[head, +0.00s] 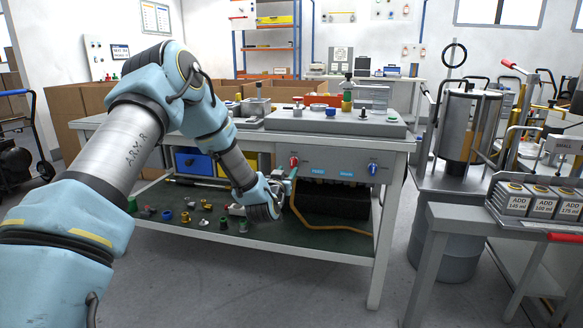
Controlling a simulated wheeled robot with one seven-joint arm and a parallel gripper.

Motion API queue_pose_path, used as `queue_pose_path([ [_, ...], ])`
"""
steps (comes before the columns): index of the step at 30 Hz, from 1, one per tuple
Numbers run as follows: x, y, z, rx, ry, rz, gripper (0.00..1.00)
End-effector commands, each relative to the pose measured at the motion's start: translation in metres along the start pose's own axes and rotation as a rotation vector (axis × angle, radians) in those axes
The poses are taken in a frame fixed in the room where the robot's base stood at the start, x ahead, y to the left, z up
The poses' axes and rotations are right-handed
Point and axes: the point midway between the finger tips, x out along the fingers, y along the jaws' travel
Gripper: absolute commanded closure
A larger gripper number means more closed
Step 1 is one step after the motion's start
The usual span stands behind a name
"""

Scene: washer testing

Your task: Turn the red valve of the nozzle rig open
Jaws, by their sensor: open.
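The red valve (294,161) is a small red knob on the front panel of the nozzle rig (330,160), under the bench top. A similar blue knob (373,168) sits at the right of the same panel. My arm reaches in from the left. My gripper (287,176) is open, just below and slightly left of the red valve. It is small in the picture and its fingers are partly hidden by the wrist. I cannot tell whether it touches the valve.
The bench top (398,142) carries a grey fixture plate (285,121) with fittings. The lower shelf (175,235) holds loose fittings, a dark box (335,205) and an orange hose (310,225). A blue bin (194,164) is left of the panel. A side table (445,212) stands right; floor in front is clear.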

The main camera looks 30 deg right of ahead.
Motion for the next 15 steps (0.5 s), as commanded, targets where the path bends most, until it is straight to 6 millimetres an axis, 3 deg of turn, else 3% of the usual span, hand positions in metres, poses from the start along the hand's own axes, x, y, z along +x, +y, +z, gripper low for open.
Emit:
queue_pose_path([
  [6,0.040,0.000,0.000,-0.001,0.001,0.000,0.54],
  [15,0.062,0.000,0.000,0.000,-0.002,0.001,0.54],
])
